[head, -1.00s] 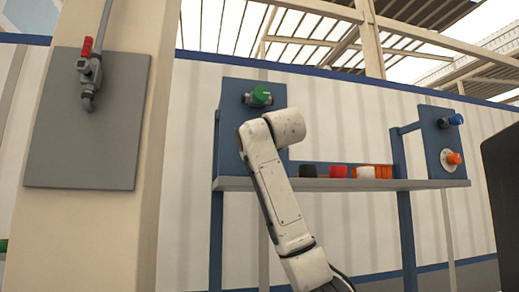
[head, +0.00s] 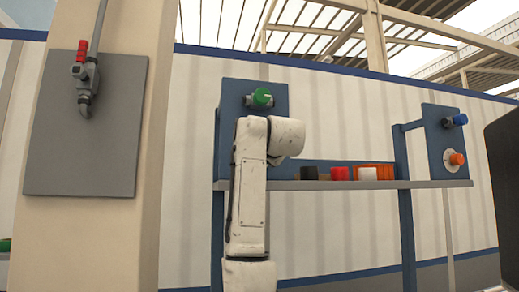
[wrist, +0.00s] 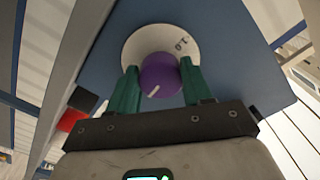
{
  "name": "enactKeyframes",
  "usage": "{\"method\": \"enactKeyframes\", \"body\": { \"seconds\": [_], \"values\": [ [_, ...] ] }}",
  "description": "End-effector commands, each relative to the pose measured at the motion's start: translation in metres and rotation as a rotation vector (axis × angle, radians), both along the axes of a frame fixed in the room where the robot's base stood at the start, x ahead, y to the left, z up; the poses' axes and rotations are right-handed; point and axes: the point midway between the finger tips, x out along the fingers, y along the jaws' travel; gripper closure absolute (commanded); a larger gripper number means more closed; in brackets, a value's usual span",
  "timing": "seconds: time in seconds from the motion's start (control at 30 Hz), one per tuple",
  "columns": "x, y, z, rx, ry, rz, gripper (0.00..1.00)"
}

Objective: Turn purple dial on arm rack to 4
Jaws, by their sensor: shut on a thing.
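The purple dial (wrist: 161,75) sits on a round white scale plate (wrist: 150,42) on a blue panel in the wrist view. A white mark on the dial's face points toward the lower left of that picture. A printed number, which looks like 10, shows on the plate at the upper right. My gripper (wrist: 158,68) has its green fingers on either side of the dial, shut on it. In the head view my white arm stands in front of the rack's left panel (head: 229,92) and hides the purple dial and my gripper.
Black (head: 310,173), red (head: 339,173), white (head: 367,174) and orange (head: 388,172) pieces stand on the shelf (head: 340,185). The right panel (head: 434,140) holds a blue knob (head: 459,120) and an orange dial (head: 456,159). A pillar stands left.

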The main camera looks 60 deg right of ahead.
Motion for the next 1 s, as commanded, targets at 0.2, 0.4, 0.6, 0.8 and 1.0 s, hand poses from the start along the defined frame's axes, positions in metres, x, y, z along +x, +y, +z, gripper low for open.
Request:
{"method": "enactKeyframes", "body": {
  "seconds": [0.2,0.4,0.6,0.8,1.0],
  "values": [
    [0.0004,0.0003,0.0007,0.056,-0.064,0.001,0.81],
    [-0.0002,0.0,0.0002,0.077,-0.09,-0.002,0.81],
    [-0.0006,-0.0002,-0.0002,0.081,-0.095,-0.002,0.81],
    [-0.0007,-0.0003,-0.0002,0.081,-0.095,-0.002,0.81],
    [-0.0006,-0.0002,0.0001,0.08,-0.094,-0.002,0.33]
  ]
}}
